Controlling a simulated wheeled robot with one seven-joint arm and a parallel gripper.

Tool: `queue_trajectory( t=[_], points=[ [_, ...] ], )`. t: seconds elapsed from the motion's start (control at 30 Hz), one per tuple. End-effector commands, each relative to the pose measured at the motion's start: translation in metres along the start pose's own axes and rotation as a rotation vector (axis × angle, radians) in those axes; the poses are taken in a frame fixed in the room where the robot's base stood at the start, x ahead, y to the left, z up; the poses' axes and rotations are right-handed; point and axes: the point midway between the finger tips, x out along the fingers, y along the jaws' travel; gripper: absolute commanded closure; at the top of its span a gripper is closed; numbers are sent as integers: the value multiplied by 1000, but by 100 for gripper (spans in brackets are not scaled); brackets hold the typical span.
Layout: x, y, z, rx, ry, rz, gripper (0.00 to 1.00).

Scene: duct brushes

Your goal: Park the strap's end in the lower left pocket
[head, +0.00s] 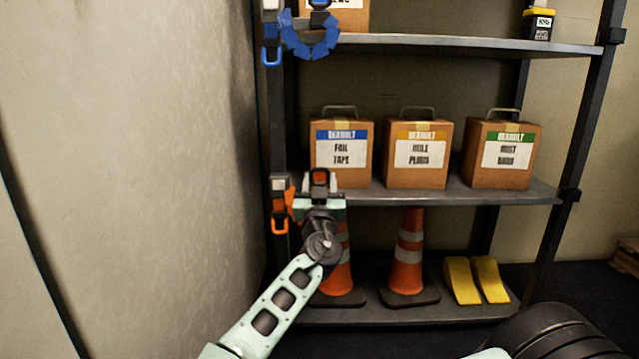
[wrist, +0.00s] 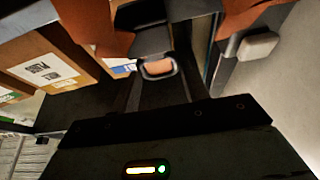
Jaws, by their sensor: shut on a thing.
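My gripper (head: 319,192) is shut on the strap's end (head: 319,177), a dark buckle-like piece with an orange middle. It is in front of the shelf's left post, just right of the lower left pocket (head: 280,183). That pocket is grey-topped with an orange part and an orange loop below it. Orange strap (head: 290,200) shows between the pocket and my gripper. In the wrist view the strap's end (wrist: 158,68) sits between my fingertips. A grey block on a dark mount (wrist: 257,46) at upper right may be the pocket; its opening is not visible.
Orange cones (head: 406,262) and yellow wedges (head: 475,280) are below. A wall (head: 150,140) stands left.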

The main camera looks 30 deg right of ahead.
Motion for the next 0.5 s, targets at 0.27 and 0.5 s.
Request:
queue_trajectory(
  t=[0.27,0.5],
  points=[
    [0,0,0,0,0,0,29],
    [-5,-1,0,1,-1,-1,29]
  ],
)
